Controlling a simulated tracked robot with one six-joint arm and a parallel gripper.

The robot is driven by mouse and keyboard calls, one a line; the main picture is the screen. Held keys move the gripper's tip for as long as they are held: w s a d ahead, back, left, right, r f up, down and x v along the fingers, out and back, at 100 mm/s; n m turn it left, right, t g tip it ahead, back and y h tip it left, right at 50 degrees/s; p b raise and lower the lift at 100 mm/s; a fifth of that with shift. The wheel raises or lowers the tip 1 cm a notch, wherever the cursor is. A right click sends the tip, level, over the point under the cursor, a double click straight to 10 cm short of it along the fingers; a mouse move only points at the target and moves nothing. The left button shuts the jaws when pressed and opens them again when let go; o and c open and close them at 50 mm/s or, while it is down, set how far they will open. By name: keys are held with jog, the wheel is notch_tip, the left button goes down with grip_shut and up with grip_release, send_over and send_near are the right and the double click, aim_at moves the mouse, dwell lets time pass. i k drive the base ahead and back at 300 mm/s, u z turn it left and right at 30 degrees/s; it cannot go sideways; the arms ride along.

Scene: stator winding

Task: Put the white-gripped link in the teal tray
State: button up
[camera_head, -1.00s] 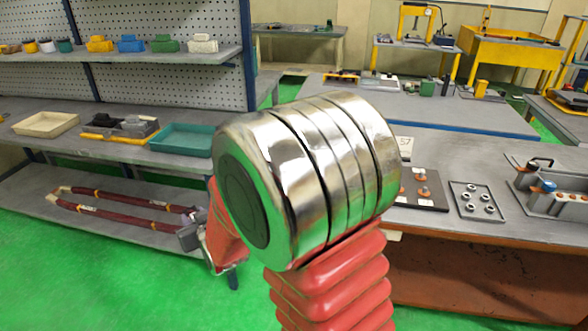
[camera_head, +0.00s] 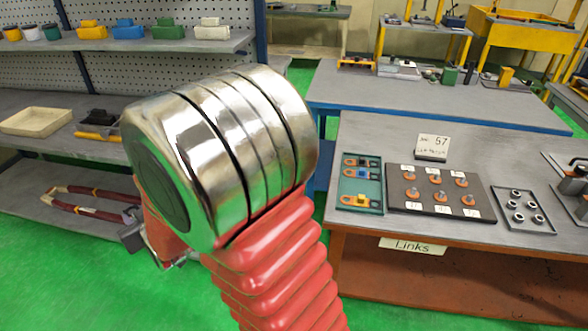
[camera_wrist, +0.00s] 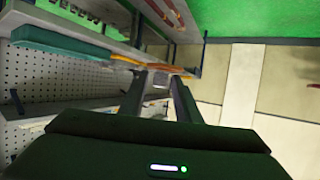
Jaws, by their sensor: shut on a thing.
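My gripper (camera_wrist: 159,77) is shut on a small pale piece with orange showing beside it, which looks like the white-gripped link (camera_wrist: 155,83); it is small and dim. In the head view my arm covers most of the gripper. A teal tray (camera_head: 345,204) on the right bench holds orange links with dark, blue and yellow grips, with a gap above the yellow one. A second teal tray (camera_wrist: 62,43) shows in the wrist view on the shelf; my arm hides it in the head view now.
A cream tray (camera_head: 35,121) and a yellow-handled tool (camera_head: 98,135) lie on the left shelf. A dark plate with studs (camera_head: 437,192) and a tray of nuts (camera_head: 520,225) are on the bench. Green floor lies between.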

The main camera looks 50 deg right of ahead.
aim_at(361, 186)
jog(key=z, duration=0.15)
jog(key=i, duration=1.25)
jog(key=z, duration=0.5)
